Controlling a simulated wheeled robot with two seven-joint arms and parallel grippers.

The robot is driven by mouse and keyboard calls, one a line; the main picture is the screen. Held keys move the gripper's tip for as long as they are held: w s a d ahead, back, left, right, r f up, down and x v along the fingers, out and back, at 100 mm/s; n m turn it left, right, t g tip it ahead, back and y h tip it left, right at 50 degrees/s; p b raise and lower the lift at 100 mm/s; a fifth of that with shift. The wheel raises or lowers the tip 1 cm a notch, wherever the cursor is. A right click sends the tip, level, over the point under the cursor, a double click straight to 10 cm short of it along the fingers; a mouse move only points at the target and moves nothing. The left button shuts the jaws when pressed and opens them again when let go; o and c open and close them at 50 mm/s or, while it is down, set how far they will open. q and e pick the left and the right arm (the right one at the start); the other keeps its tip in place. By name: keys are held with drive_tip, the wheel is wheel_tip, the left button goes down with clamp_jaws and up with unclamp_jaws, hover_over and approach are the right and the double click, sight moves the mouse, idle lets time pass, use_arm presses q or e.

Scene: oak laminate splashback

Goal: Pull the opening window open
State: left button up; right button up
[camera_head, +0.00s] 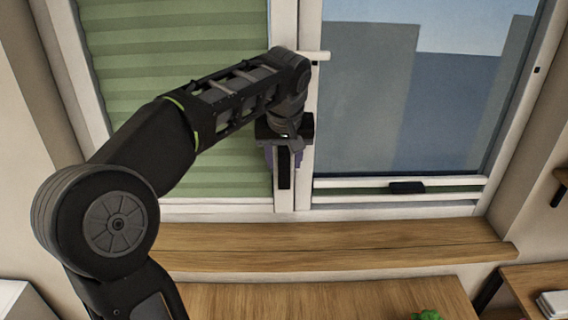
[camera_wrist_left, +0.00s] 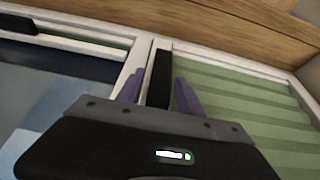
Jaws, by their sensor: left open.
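The window has a left pane with a green pleated blind (camera_head: 180,60) behind it and a right pane (camera_head: 365,110) of clear glass, both in white frames. My left gripper (camera_head: 284,160) is at the white upright between the panes, fingers pointing down in the head view. Its purple fingers stand open on either side of a black upright bar (camera_wrist_left: 160,78) in the left wrist view, apart from it as far as I can see. The gripper body hides part of the bar. My right gripper is out of view.
A black piece (camera_head: 407,187) sits on the right pane's bottom rail. A wooden sill (camera_head: 340,245) runs below the window, and a wooden worktop (camera_head: 310,300) lies in front. A green plant (camera_head: 427,315) shows at the bottom edge. The sill is clear.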

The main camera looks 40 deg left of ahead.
use_arm(q)
drive_tip(key=shift+x, duration=1.45)
drive_tip(key=shift+c, duration=0.5)
clamp_jaws()
